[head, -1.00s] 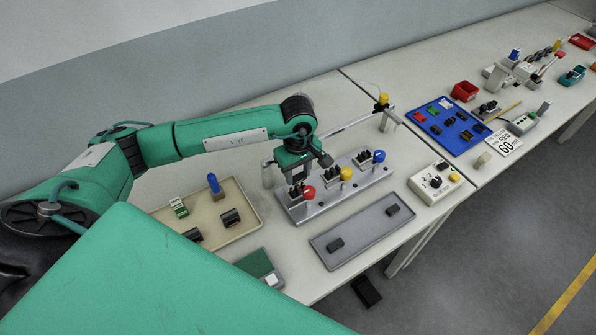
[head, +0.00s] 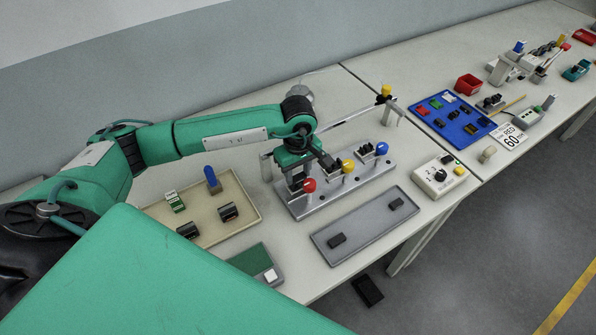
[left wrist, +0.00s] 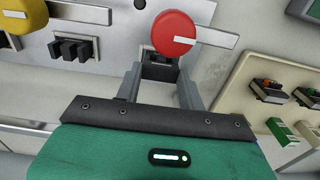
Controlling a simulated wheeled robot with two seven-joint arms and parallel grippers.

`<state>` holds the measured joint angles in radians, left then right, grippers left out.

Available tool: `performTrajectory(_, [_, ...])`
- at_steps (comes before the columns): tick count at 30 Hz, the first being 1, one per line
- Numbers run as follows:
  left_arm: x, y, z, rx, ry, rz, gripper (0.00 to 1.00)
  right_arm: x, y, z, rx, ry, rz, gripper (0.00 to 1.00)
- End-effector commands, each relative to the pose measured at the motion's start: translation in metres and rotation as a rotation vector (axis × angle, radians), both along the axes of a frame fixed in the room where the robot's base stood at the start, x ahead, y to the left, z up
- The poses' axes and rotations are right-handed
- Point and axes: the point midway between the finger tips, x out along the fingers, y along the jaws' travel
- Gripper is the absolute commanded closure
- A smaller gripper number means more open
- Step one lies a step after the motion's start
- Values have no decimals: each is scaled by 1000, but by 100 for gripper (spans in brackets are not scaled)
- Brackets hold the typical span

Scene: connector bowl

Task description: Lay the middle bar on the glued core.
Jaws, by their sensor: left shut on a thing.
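My left gripper (head: 298,184) is low at the red station, behind the red knob. In the left wrist view its fingers stand apart on either side of a dark bar (left wrist: 160,68), shut on it. The red knob (left wrist: 173,33) partly covers that spot, so contact with the core below is hidden. My right gripper is not in view.
A grey tray (head: 365,226) in front holds two black bars (head: 337,240), one near each end, with a bare middle. A beige tray (head: 240,188) with small parts lies to the left. A dial box (head: 438,174) and a blue tray (head: 450,121) are to the right.

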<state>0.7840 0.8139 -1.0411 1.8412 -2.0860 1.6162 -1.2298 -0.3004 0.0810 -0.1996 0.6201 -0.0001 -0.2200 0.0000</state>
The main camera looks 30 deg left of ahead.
Motion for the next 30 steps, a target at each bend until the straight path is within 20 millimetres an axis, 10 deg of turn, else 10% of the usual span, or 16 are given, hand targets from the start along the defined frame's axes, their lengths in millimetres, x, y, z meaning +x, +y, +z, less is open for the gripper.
performTrajectory(2, [0, 0, 0, 0, 0, 0, 84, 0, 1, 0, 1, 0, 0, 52])
performTrajectory(3, [0, 0, 0, 0, 0, 0, 53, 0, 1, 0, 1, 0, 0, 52])
performTrajectory(6, [0, 0, 0, 0, 0, 0, 35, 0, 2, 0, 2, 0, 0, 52])
performTrajectory(19, [1, 0, 11, 0, -4, 1, 35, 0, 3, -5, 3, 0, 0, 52])
performTrajectory(30, [1, 0, 91, 0, -7, -1, 35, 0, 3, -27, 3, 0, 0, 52])
